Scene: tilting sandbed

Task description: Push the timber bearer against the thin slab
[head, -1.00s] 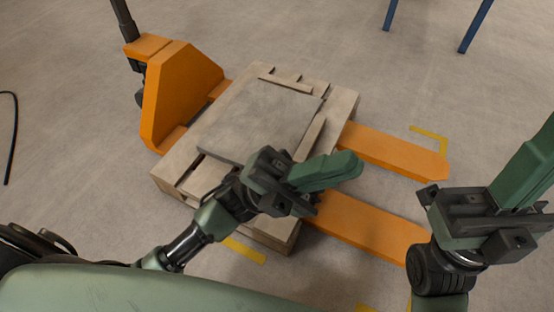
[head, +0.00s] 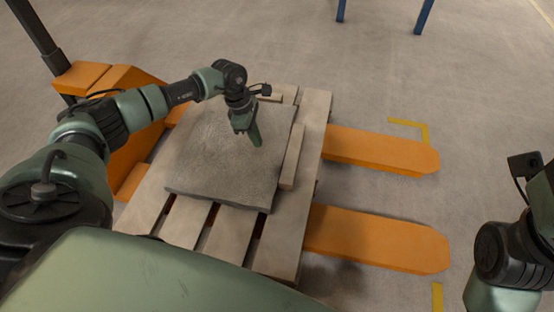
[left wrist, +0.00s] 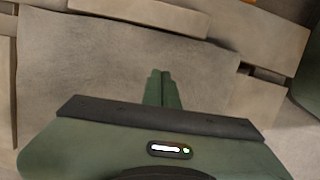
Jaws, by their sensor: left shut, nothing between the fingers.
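The thin slab (head: 220,165) is a grey square plate lying flat on the wooden pallet (head: 314,115). A narrow timber bearer (head: 292,157) lies along its right edge, very close; I cannot tell whether they touch. The bearer also shows at the top of the left wrist view (left wrist: 145,12), beside the slab (left wrist: 110,65). A second timber piece (head: 268,97) lies at the slab's far edge. My left gripper (head: 258,143) is shut and empty, pointing down over the slab's right part; its fingers show in the left wrist view (left wrist: 162,88). My right gripper's fingers are out of frame.
The pallet sits on an orange pallet jack, with its forks (head: 385,238) sticking out to the right. Its dark handle (head: 35,35) rises at the far left. Blue legs (head: 423,15) stand far back. The floor at the right is mostly clear, with yellow markings.

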